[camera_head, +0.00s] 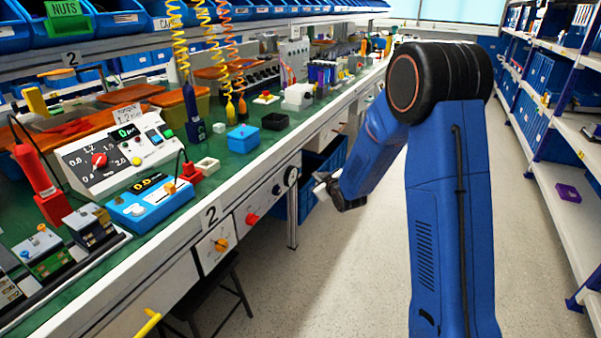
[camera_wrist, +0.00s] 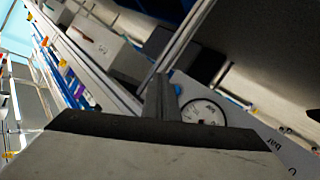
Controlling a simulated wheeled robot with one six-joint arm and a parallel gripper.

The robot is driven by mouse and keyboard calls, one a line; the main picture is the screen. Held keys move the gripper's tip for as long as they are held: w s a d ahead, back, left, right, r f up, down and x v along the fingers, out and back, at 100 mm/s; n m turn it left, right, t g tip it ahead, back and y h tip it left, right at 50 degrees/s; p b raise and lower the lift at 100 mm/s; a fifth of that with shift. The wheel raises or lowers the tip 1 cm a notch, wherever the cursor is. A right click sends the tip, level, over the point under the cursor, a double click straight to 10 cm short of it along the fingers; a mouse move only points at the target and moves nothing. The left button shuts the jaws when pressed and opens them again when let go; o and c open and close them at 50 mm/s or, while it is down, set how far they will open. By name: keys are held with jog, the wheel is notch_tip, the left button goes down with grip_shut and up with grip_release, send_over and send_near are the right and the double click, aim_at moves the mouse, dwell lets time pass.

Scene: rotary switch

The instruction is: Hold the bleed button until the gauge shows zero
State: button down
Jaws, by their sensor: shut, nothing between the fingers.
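I cannot tell which control is the bleed button. My gripper (camera_head: 320,186) is shut and empty, to the right of the gauge in the head view. Its fingers (camera_wrist: 160,96) partly hide the panel in the wrist view.
The green bench top (camera_head: 222,176) holds instruments, boxes and tools. A dark stool (camera_head: 205,295) stands below. Blue bins (camera_head: 322,165) sit under the bench. The aisle floor (camera_head: 335,270) is clear.

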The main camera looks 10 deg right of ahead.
jog(key=shift+w+a, duration=0.5)
jog(key=shift+a, duration=0.2)
jog(key=shift+w+a, duration=0.5)
jog(key=shift+a, duration=0.2)
jog(key=shift+a, duration=0.1)
dwell(1.1)
jog(key=shift+w+a, duration=0.25)
jog(key=shift+w+a, duration=0.2)
jog(key=shift+a, duration=0.1)
dwell(3.3)
jog(key=shift+s+d, duration=0.5)
jog(key=shift+d, duration=0.15)
jog(key=shift+d, duration=0.1)
jog(key=shift+s+d, duration=0.75)
jog(key=shift+d, duration=0.25)
jog(key=shift+s+d, duration=0.7)
jog(key=shift+d, duration=0.25)
